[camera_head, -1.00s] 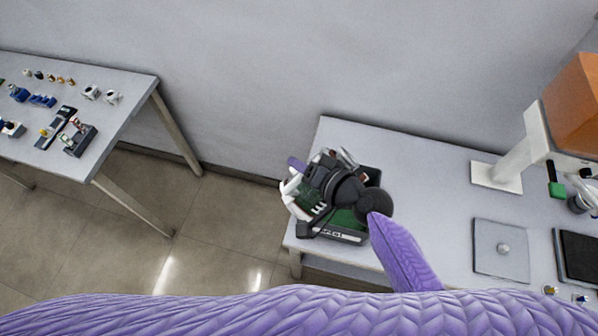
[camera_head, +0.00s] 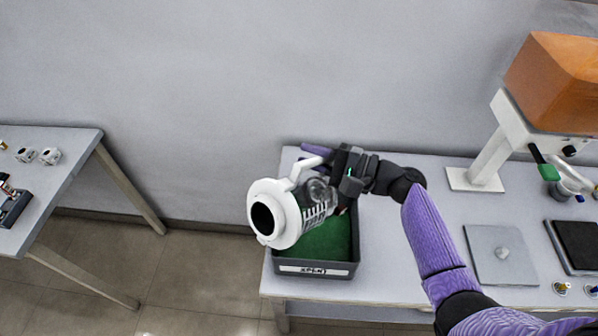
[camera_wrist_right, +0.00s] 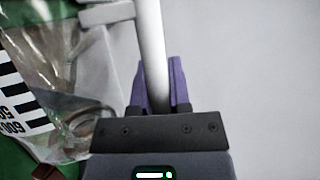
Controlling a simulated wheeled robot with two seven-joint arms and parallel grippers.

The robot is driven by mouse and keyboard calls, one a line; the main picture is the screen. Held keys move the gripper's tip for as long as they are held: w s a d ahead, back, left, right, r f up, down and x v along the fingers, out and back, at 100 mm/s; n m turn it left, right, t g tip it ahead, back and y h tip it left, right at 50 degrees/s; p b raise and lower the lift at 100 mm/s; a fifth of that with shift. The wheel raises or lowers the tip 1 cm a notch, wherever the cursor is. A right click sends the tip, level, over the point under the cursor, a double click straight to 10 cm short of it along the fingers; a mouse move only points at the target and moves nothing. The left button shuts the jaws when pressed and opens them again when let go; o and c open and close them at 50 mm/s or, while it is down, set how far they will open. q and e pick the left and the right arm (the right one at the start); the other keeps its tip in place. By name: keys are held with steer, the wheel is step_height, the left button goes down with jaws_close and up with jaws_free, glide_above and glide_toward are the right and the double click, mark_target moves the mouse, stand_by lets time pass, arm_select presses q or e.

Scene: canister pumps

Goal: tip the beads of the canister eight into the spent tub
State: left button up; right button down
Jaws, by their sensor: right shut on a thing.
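A clear canister (camera_head: 318,193) with a white collar and a round dark mouth (camera_head: 263,218) is tilted onto its side in the head view, mouth toward the lower left. My right gripper (camera_head: 318,152) is shut on its white handle. In the right wrist view, the handle (camera_wrist_right: 150,40) runs between the purple fingers (camera_wrist_right: 161,88), beside the clear scaled wall (camera_wrist_right: 60,70). The grey spent tub (camera_head: 345,272), green inside, is below the canister. The mouth lies over or just past the tub's left edge. I cannot make out beads. My left gripper is not in view.
An orange hopper (camera_head: 560,80) on a white stand is at the right. A grey plate (camera_head: 485,270) and a dark pad (camera_head: 580,245) lie on the bench. Another table (camera_head: 50,160) stands left, across a floor gap. Bare bench lies right of the tub.

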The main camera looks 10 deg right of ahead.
steer(key=shift+w+d+m, duration=0.3)
steer(key=shift+d+m, duration=0.2)
stand_by(0.4)
steer(key=shift+b, duration=0.3)
